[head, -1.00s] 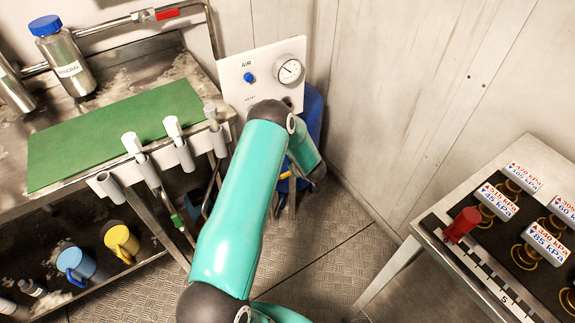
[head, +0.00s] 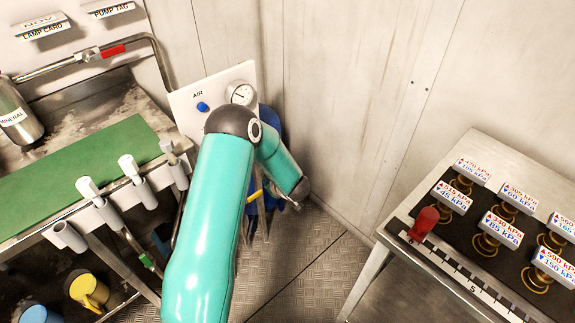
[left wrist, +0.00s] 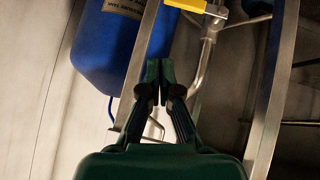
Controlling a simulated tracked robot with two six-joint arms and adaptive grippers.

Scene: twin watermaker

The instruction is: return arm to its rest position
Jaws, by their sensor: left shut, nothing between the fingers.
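My left arm shows teal in the head view, rising from the bottom and bending at a dark joint. Its far end (head: 297,193) points down to the right in front of the blue tank (head: 268,120); the fingers are hard to make out there. In the left wrist view my left gripper (left wrist: 160,70) is shut and empty, its dark fingertips together. Beyond the fingertips are the blue tank (left wrist: 105,45), a yellow valve handle (left wrist: 187,5) and metal pipes. I cannot tell how near they are. My right gripper is not in view.
A bench with a green mat (head: 85,175) and tubular holders (head: 138,180) stands left. The AIR panel (head: 190,105) is behind my arm. At right, a table (head: 385,255) carries a red knob (head: 424,220) and several pressure-labelled blocks. Patterned floor (head: 300,270) shows between.

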